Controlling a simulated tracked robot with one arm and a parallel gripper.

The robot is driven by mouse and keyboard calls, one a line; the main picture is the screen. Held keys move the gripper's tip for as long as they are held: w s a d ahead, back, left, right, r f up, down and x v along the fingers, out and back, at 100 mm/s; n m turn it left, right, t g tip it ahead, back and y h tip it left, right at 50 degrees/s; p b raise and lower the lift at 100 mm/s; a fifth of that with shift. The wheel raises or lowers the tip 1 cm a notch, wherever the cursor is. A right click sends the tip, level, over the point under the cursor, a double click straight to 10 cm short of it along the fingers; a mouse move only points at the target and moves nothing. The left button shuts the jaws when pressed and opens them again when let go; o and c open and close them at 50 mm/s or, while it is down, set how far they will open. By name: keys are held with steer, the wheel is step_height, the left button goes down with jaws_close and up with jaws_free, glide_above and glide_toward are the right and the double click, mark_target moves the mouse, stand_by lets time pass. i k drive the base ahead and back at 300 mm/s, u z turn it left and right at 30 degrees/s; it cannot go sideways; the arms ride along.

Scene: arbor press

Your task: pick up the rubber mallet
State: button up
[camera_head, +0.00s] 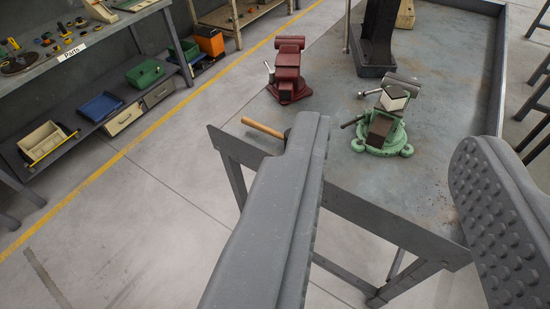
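The rubber mallet (262,128) lies near the left front corner of the grey metal workbench. Its light wooden handle points left toward the bench edge. A small dark part, likely the head, shows at the handle's right end and is mostly hidden behind my left finger. My gripper (391,140) is open, with the long grey left finger in the middle of the view and the studded right finger at the right edge. Nothing is held between the fingers. In the picture the mallet is just left of the left fingertip; I cannot tell the distance between them.
A red vise (288,75) and a green vise (385,122) stand on the workbench (437,186). The black base of a press (374,52) is behind them. A shelf rack (105,75) with bins stands at left across open floor. Stools are at the right edge.

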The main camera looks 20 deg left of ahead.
mark_target(249, 121)
steer(key=u, duration=0.1)
steer(key=k, duration=0.1)
steer(key=u, duration=0.3)
steer(key=i, duration=1)
steer(key=z, duration=0.05)
steer(key=k, duration=1.3)
steer(key=u, duration=0.5)
steer(key=i, duration=0.65)
steer(key=u, duration=0.85)
steer(key=i, duration=1.3)
steer(key=z, duration=0.55)
steer(key=i, duration=0.85)
steer(key=z, duration=0.8)
